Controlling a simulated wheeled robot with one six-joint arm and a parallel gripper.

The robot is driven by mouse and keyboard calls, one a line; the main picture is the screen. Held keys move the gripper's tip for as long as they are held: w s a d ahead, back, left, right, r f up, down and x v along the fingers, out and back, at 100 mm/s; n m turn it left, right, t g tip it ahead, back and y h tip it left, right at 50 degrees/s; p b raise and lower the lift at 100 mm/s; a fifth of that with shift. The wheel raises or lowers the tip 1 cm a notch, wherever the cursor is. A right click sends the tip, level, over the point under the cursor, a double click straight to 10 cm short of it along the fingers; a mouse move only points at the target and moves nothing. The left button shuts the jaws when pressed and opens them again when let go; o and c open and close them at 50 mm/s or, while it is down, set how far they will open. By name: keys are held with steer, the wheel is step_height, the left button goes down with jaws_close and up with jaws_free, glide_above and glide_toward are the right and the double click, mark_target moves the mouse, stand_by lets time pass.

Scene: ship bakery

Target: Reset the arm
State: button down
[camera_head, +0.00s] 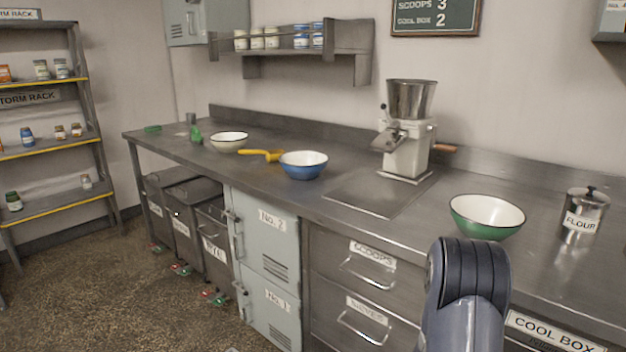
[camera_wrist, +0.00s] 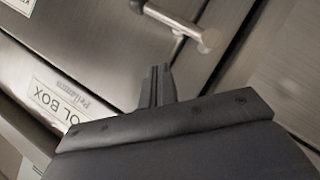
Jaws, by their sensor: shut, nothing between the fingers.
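My gripper (camera_wrist: 158,88) shows in the wrist view with its two dark fingers together and nothing between them. It is in front of the metal front below the counter. The cool box label (camera_wrist: 62,110) is to its left and a metal bar handle (camera_wrist: 185,27) is beyond its fingertips. I cannot tell whether the fingers touch the front. In the head view a dark, rounded link of my arm rises at the lower right, before the counter. My gripper is hidden in that view.
The steel counter (camera_head: 385,237) holds a green bowl (camera_head: 487,216), a flour tin (camera_head: 584,214), a grinder (camera_head: 406,140), a blue bowl (camera_head: 303,165), a cream bowl (camera_head: 229,142) and a yellow scoop (camera_head: 262,155). Below are drawers (camera_head: 362,268), lockers (camera_head: 270,240) and bins (camera_head: 190,215). The floor (camera_head: 130,300) at left is open.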

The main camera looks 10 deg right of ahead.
steer(key=shift+w+a+r+n+g+h, duration=0.1)
steer(key=shift+w+a+n+g+h, duration=0.3)
steer(key=shift+w+a+n+h, duration=0.25)
steer(key=shift+s+d, duration=0.1)
steer(key=shift+d, duration=0.05)
steer(key=shift+s, duration=0.1)
